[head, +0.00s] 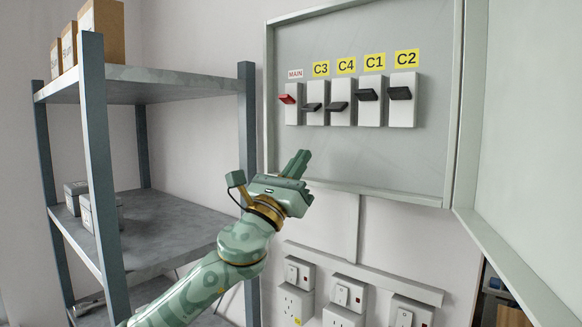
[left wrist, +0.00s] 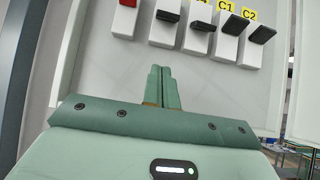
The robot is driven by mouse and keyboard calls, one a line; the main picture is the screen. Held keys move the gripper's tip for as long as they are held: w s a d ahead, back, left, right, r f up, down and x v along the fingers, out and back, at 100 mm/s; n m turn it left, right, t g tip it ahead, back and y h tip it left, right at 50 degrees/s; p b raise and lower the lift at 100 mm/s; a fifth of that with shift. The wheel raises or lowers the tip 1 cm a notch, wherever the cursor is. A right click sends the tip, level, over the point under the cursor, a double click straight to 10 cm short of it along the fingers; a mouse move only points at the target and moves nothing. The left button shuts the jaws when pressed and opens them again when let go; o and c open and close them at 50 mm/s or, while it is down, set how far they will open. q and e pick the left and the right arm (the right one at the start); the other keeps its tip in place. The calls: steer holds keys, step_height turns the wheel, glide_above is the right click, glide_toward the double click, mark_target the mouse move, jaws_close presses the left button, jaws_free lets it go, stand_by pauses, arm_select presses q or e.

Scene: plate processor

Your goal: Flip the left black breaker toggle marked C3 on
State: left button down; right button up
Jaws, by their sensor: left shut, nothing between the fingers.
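The black C3 toggle (head: 312,106) is on a white breaker block, second from the left in the row, under a yellow C3 label (head: 321,69). It sits low on its block, like the C4 toggle (head: 338,106), while the C1 (head: 367,94) and C2 (head: 400,93) toggles sit higher. My left gripper (head: 299,160) is shut and empty, below the C3 block and apart from it. In the left wrist view its fingers (left wrist: 160,78) point up toward the C3 toggle (left wrist: 167,16), with a gap between. My right gripper is not in view.
The red MAIN toggle (head: 287,99) is just left of C3. The open cabinet door (head: 520,130) stands on the right. A metal shelf (head: 150,85) is on the left. Switched sockets (head: 300,272) are on the wall below. The panel under the breakers is bare.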

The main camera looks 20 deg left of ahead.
mark_target(311, 108)
arm_select(q)
steer(key=x, duration=0.2)
steer(key=p+x, duration=0.1)
steer(key=x, duration=0.2)
steer(key=shift+a+r, duration=0.1)
steer(key=shift+r, duration=0.4)
steer(key=shift+s+a+r+p, duration=0.1)
steer(key=shift+s+r+p, duration=0.3)
steer(key=shift+r+p, duration=0.2)
steer(key=shift+s+a+r+p, duration=0.1)
steer(key=shift+s+r+p, duration=0.25)
steer(key=shift+r+p, duration=0.25)
steer(key=shift+s+a, duration=0.15)
